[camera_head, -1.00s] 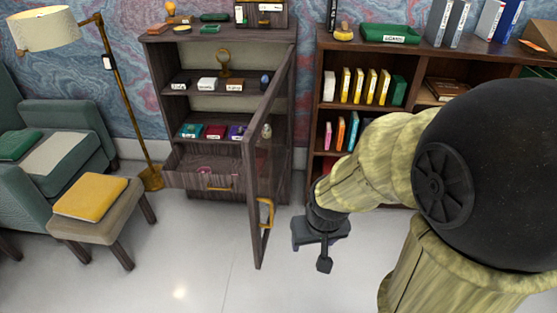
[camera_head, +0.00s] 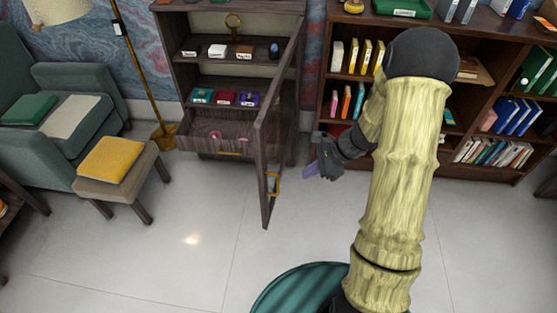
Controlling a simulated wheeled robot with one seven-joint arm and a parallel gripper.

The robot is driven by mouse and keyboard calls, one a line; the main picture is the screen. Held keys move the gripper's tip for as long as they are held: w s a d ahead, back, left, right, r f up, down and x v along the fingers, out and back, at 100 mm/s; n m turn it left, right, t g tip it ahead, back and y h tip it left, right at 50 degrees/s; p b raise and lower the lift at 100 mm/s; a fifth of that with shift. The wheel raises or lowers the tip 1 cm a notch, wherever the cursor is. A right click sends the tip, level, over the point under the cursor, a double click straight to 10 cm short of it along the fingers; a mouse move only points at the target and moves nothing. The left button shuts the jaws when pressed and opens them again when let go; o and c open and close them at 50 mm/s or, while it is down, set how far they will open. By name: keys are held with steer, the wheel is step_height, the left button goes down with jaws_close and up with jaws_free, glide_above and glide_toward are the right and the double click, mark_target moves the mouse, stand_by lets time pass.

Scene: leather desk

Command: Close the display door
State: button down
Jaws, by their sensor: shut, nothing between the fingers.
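The display cabinet (camera_head: 189,68) stands against the wall with its glass-paned door (camera_head: 262,160) swung wide open toward me. The door is hinged on the cabinet's right side and has a brass handle (camera_head: 274,184) low on its free edge. A drawer (camera_head: 208,146) at the cabinet's bottom is pulled out, with a pink item inside. My gripper (camera_head: 311,171) is shut and empty, just right of the door, at about the height of the handle in the picture. A gap shows between it and the door.
A bookshelf (camera_head: 322,75) with books stands to the right, behind my arm. A stool (camera_head: 120,190) with a yellow cushion (camera_head: 111,159), an armchair (camera_head: 75,75) and a floor lamp (camera_head: 131,60) stand left. The floor (camera_head: 215,245) in front of the cabinet is clear.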

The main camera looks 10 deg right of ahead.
steer(key=w+m, duration=0.1)
steer(key=w+d+m+t, duration=0.1)
steer(key=w+m+y+p, duration=0.1)
steer(key=shift+w+d+f+m+t, duration=0.15)
steer(key=shift+d+m+t, duration=0.15)
steer(key=shift+d, duration=0.1)
steer(key=a+r+p+x, duration=0.2)
steer(key=x, duration=1)
steer(key=shift+w+a+f, duration=0.25)
steer(key=shift+w+a, duration=0.05)
steer(key=shift+w, duration=0.2)
steer(key=shift+a, duration=0.1)
